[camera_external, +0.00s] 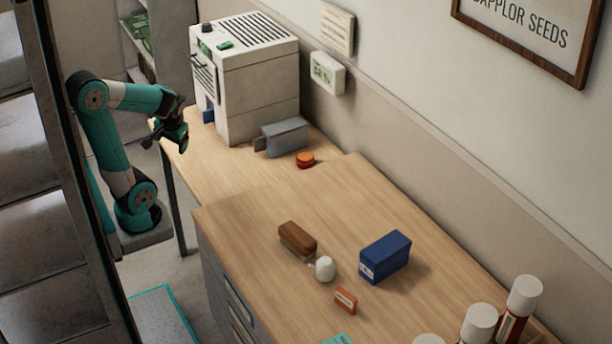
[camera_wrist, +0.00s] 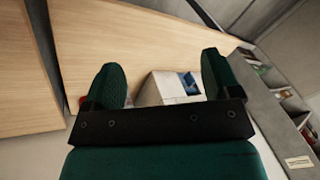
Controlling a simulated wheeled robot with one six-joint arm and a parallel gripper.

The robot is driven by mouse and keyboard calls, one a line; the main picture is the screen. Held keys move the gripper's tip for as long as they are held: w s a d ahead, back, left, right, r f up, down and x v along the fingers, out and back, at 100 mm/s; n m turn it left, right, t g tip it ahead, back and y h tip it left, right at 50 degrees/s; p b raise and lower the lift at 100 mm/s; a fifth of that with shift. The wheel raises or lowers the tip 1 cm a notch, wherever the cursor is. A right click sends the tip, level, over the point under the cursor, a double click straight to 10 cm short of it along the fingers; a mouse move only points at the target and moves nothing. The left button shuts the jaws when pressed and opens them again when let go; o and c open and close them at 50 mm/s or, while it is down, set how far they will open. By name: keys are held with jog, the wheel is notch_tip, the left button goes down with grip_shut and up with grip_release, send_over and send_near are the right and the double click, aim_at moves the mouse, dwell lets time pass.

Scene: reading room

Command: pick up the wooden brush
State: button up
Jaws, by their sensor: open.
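The wooden brush (camera_external: 298,236) is a brown block with paler bristles below, lying on the wooden counter in the middle of the external view. Its near right end is close to a small white rounded object (camera_external: 325,268); I cannot tell whether they touch. My gripper (camera_external: 163,138) is at the far left, by the end of the counter and well away from the brush. In the wrist view my gripper (camera_wrist: 162,80) has its two dark green fingers spread apart with nothing held between them. I cannot make out the brush in the wrist view.
A white machine (camera_external: 245,85), a grey metal object (camera_external: 282,137) and an orange-red round item (camera_external: 305,159) stand at the counter's back. White-capped tubes (camera_external: 522,297) stand front right.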

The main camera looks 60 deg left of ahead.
jog(key=w+d+r+m+p, duration=0.3)
jog(key=w+d+m, duration=0.15)
jog(key=w, duration=0.35)
jog(key=r+m+h+p, duration=0.2)
jog(key=m+h+p, duration=0.35)
jog(key=m, duration=1.25)
send_over(297, 233)
jog(key=p, duration=0.1)
jog(key=y, duration=0.1)
jog(key=shift+m, duration=0.25)
notch_tip(297, 233, down, 11)
jog(key=shift+s+f, duration=0.15)
jog(key=shift+d+f+p, duration=0.1)
jog(key=shift+f+p, duration=0.45)
jog(key=shift+f, duration=2.6)
jog(key=shift+c, duration=0.2)
